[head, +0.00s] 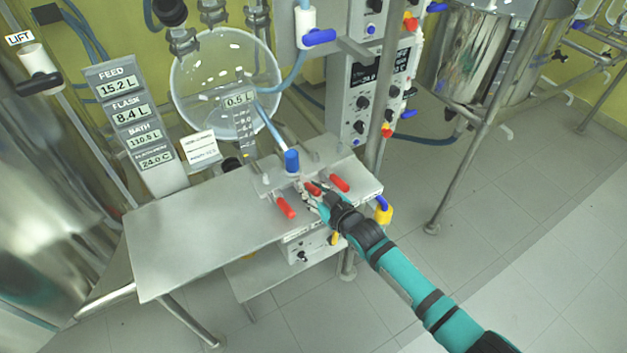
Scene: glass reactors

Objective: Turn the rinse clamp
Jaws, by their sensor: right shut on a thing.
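Several toggle-style clamps with red handles are on a grey block (266,183) at the right end of a steel table. A left red handle (286,208) points toward the front. A middle red handle (313,189) is at my right gripper (311,196), which is shut on it; the fingers partly hide it. A right red handle (340,183) stands clear of the fingers. No label shows which one is the rinse clamp. My left gripper is out of view.
The steel table (190,235) is bare at left. A blue-capped fitting (292,161) with a tube rises behind the clamps. A round glass flask (225,85) stands behind, and a control panel (375,90) at back right. A yellow-and-blue part (384,212) is at the table's right edge.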

